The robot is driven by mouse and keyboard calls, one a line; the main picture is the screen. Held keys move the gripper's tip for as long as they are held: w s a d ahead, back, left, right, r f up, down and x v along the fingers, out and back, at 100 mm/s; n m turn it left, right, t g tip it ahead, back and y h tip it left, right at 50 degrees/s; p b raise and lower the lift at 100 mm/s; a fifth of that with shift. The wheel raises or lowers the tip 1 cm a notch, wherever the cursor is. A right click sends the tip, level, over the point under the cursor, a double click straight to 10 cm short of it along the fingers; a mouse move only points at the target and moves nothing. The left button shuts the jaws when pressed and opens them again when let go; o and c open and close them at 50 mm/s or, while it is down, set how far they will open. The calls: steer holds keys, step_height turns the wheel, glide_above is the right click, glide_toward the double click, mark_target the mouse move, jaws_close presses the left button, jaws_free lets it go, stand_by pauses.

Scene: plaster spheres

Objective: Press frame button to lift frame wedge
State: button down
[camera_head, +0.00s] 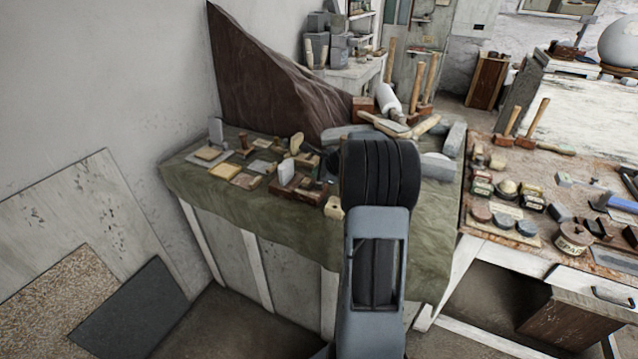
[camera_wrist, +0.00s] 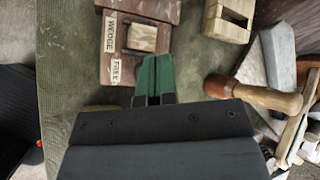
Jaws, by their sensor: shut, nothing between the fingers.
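A reddish-brown wooden frame block (camera_wrist: 172,12) lies at the top of the wrist view. It bears two pale labels, one reading "WEDGE" (camera_wrist: 109,35) and one reading "FREE" (camera_wrist: 115,71). A pale square wooden piece (camera_wrist: 142,37), which looks like the button, sits in a dark recess beside the labels. My gripper (camera_wrist: 155,84) has green fingertips, together and empty, just below that piece in the picture. I cannot tell whether they touch the block. In the head view, my arm hides the fingertips. I cannot clearly make out the wedge.
A pale slotted wooden block (camera_wrist: 228,20) lies to the right of the frame block. A wooden-handled tool (camera_wrist: 268,98) lies right of my gripper. The cloth-covered table (camera_head: 240,212) holds several small blocks and tools. A second bench (camera_head: 505,250) stands at right.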

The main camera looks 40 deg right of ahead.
steer(key=shift+f, duration=0.2)
steer(key=shift+f+b, duration=0.3)
steer(key=shift+b, duration=0.15)
steer(key=shift+f+b, duration=0.65)
steer(key=shift+f, duration=0.1)
stand_by(0.9)
steer(key=shift+r, duration=0.2)
steer(key=shift+w+a+r+p, duration=0.15)
steer(key=shift+r+p, duration=0.55)
steer(key=shift+p, duration=0.05)
steer(key=shift+r, duration=0.2)
step_height(320, 180, up, 5)
steer(key=p, duration=0.4)
steer(key=shift+r, duration=0.1)
